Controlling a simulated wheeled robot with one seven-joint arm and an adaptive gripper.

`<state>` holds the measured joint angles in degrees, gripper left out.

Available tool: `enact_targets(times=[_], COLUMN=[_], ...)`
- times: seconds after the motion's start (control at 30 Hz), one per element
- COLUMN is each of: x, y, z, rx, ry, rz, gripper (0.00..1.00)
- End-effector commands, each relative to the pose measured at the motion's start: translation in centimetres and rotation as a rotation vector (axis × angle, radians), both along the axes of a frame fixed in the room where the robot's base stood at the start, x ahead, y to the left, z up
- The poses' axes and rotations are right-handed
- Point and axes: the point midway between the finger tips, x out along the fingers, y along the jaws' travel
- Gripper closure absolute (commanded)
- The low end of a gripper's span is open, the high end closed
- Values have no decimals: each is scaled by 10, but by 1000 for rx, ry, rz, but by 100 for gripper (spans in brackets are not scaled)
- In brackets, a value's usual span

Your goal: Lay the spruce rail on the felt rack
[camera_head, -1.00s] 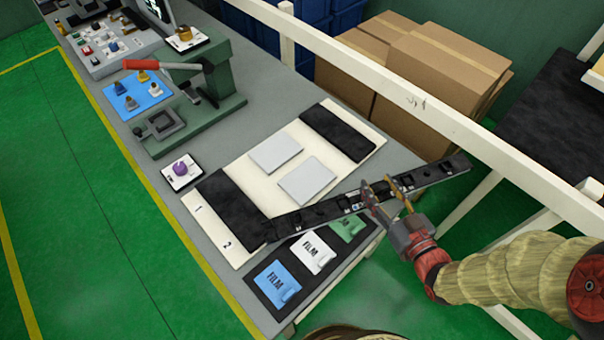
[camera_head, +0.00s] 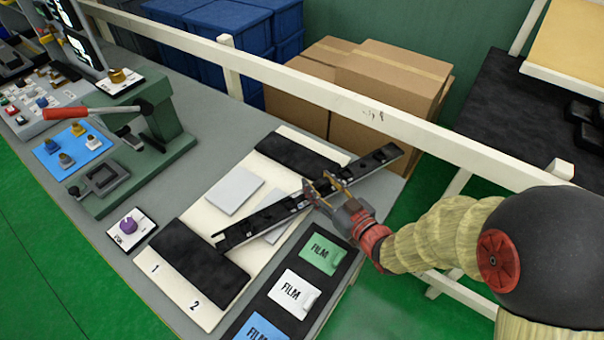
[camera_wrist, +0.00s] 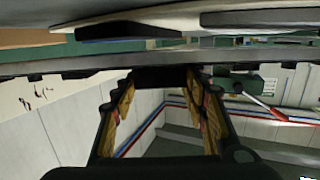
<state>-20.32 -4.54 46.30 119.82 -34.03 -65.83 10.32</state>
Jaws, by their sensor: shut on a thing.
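The spruce rail (camera_head: 262,219) is a long, dark, thin bar with small blocks along it. My gripper (camera_head: 322,186) is shut on it near its middle. The rail slants across the felt rack (camera_head: 208,211), a cream board with two black felt pads and two pale grey plates. Its near-left end is by the near felt pad (camera_head: 200,262); its other end reaches past the far pad (camera_head: 300,158) toward the fence. It appears to be above the board; the gap is unclear. In the wrist view the rail (camera_wrist: 60,67) crosses beyond my fingers (camera_wrist: 165,95).
A dark tray with film packs (camera_head: 292,290) lies right of the rack. A green press with a red lever (camera_head: 135,150) and a purple knob (camera_head: 128,226) stand left. A white fence rail (camera_head: 330,95) runs behind, with cardboard boxes (camera_head: 365,85) beyond it.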

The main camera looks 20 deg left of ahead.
Motion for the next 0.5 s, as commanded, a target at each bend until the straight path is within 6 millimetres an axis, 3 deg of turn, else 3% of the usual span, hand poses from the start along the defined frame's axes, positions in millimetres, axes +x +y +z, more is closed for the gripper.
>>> enact_targets(times=[0.1, 0.5], x=[13, 36], y=[18, 45], z=[-1, 0], rx=[2, 3], ry=[-1, -3], rz=[2, 2], gripper=[91, 91])
